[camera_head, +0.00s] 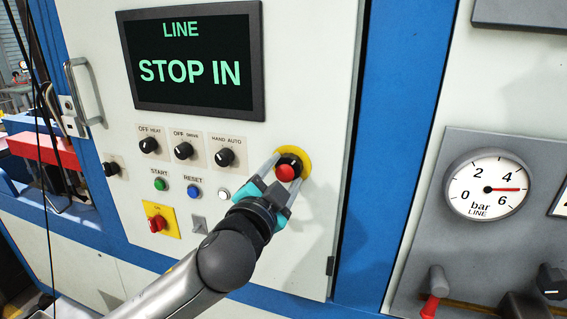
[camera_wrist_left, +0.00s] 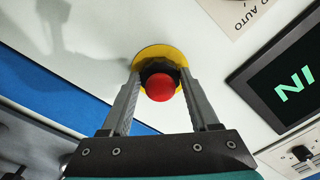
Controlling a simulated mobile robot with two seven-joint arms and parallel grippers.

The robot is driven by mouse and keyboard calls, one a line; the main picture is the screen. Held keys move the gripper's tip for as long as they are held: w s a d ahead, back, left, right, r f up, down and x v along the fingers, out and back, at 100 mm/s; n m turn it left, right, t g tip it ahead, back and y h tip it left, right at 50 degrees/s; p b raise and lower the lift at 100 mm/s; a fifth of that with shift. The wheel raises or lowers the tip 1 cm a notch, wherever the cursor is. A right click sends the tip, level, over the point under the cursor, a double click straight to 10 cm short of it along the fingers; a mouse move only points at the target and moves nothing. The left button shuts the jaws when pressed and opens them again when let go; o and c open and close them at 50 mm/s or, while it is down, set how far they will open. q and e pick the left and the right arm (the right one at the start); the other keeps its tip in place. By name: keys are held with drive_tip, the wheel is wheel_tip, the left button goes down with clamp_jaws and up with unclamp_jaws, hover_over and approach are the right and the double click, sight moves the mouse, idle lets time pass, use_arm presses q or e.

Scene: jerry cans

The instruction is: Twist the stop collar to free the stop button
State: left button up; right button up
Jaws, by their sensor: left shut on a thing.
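The red stop button (camera_head: 285,173) sits at the centre of a black stop collar (camera_head: 294,160) on a round yellow plate (camera_head: 305,163), on the white cabinet door. My left gripper (camera_head: 282,168) reaches up from below with one finger on each side of the collar, shut on it. In the left wrist view the red button (camera_wrist_left: 160,87) shows between the two grey fingers, in front of the dark collar (camera_wrist_left: 158,68). The fingers hide the collar's sides. A screen (camera_head: 193,57) above reads "LINE STOP IN". My right gripper is not in view.
Left of the button are several black knobs (camera_head: 224,157), a green start button (camera_head: 160,184), a blue reset button (camera_head: 195,190) and a red switch on a yellow plate (camera_head: 157,221). A pressure gauge (camera_head: 488,188) is at right. The door around the button is flat.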

use_arm(q)
drive_tip(key=shift+m+p, duration=0.5)
drive_tip(key=shift+m, duration=0.2)
drive_tip(key=o, duration=1.4)
drive_tip(key=shift+c, duration=0.2)
drive_tip(key=p+v, duration=0.4)
drive_tip(key=v, duration=1.1)
